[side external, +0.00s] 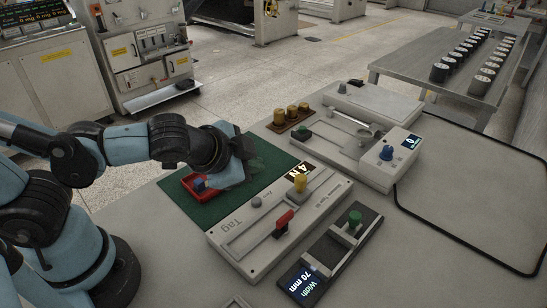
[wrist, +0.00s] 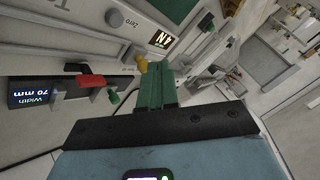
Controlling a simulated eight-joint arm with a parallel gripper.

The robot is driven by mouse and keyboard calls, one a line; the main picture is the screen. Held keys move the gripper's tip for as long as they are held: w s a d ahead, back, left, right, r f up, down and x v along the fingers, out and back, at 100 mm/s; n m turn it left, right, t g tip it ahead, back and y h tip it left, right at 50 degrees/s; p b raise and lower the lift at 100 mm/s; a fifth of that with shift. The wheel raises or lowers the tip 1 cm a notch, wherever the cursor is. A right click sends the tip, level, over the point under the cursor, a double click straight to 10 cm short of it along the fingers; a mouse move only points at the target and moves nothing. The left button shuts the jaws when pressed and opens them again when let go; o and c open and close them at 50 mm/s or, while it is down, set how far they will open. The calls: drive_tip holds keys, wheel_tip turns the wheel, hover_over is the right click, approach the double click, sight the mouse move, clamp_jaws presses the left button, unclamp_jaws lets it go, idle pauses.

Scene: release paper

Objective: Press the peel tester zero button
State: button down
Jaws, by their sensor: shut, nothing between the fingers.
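The tester labelled "Tag" (side external: 232,238) is a long pale box on the bench, with a lit "4 N" display at its far end. Its grey round button (side external: 257,201) sits on top beside a small label. In the wrist view this grey button (wrist: 114,18) is at the upper left, next to the word "Zero". My gripper (side external: 252,165) is above the green mat, behind the button and apart from it. In the wrist view the green fingers of my gripper (wrist: 155,72) are together and empty, with the display beyond them.
A yellow knob (side external: 300,183) and a red handle (side external: 283,222) stand up from the tester. A red tray (side external: 196,187) lies on the green mat (side external: 205,215). A width gauge (side external: 312,270) reading 70 mm is in front. Another instrument (side external: 385,178) with a blue knob stands behind.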

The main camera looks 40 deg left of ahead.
sight(254, 204)
drive_tip(key=shift+f, duration=3.05)
drive_tip(key=shift+f, duration=0.15)
drive_tip(key=shift+f, duration=0.3)
drive_tip(key=shift+r, duration=0.1)
drive_tip(key=shift+r, duration=0.35)
idle(0.4)
drive_tip(key=shift+r, duration=2.5)
